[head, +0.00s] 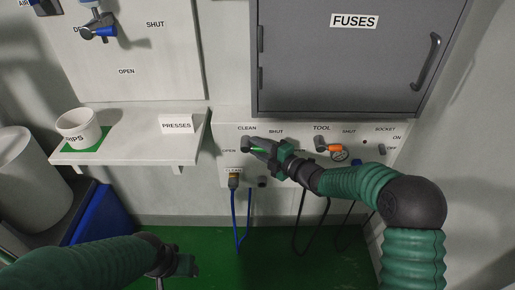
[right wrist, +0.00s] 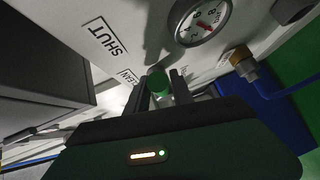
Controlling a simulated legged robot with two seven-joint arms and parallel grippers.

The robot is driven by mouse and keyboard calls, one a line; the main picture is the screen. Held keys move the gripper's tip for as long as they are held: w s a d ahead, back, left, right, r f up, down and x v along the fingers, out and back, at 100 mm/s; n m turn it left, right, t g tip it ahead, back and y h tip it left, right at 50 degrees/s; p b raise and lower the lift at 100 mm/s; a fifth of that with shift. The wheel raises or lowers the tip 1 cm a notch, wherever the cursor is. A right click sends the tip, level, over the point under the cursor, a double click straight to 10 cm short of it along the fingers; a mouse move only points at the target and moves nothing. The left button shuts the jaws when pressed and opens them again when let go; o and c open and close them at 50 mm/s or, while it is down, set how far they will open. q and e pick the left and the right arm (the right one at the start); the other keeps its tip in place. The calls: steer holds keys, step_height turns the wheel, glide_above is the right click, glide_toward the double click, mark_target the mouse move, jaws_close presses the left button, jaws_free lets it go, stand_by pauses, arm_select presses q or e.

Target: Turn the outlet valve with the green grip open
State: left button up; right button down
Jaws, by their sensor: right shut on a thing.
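The outlet valve sits on the wall panel under the CLEAN label, with SHUT printed at its upper right and OPEN at its left. Its green grip (right wrist: 157,82) shows between the fingers in the right wrist view, and a thin green strip of it (head: 258,150) shows in the head view. My right gripper (head: 260,148) is shut on the green grip and hides most of the handle. My left gripper (head: 184,265) is low at the left, away from the panel; its jaw opening is unclear.
An orange-handled TOOL valve (head: 329,148) is just right of my right gripper. A pressure gauge (right wrist: 203,20) and a brass fitting with a blue hose (right wrist: 243,64) are close by. The grey FUSES cabinet (head: 340,70) hangs above. A shelf (head: 140,146) is at the left.

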steer(key=shift+s+a+f+b, duration=0.1)
steer(key=shift+s+f+b, duration=0.1)
steer(key=shift+f+b, duration=0.3)
steer(key=shift+f+m+y+b, duration=0.4)
steer(key=shift+f+y+b, duration=0.1)
steer(key=shift+b, duration=0.1)
steer(key=a+m+t+h+b, duration=0.1)
steer(key=m+t+h+b, duration=0.1)
steer(key=m+t+b, duration=0.3)
steer(key=a+f+m+t+h+b, duration=0.1)
steer(key=m+t+h+b, duration=0.1)
steer(key=m+t+b, duration=0.3)
steer(key=a+f+m+t+h+b, duration=0.1)
steer(key=m+b, duration=0.5)
steer(key=m, duration=0.6)
steer(key=shift+w+a+t+h, duration=0.1)
steer(key=shift+a+t+h, duration=0.15)
steer(key=shift+t+h, duration=0.5)
steer(key=shift+a+t+h, duration=0.2)
steer(key=shift+t+h, duration=0.05)
steer(key=shift+t, duration=0.9)
steer(key=shift+r+m, duration=0.15)
steer(key=shift+m, duration=0.25)
steer(key=c, duration=1.2)
jaws_free()
steer(key=shift+w, duration=0.1)
steer(key=shift+o, duration=0.2)
steer(key=shift+f+h, duration=0.2)
steer(key=shift+h, duration=0.3)
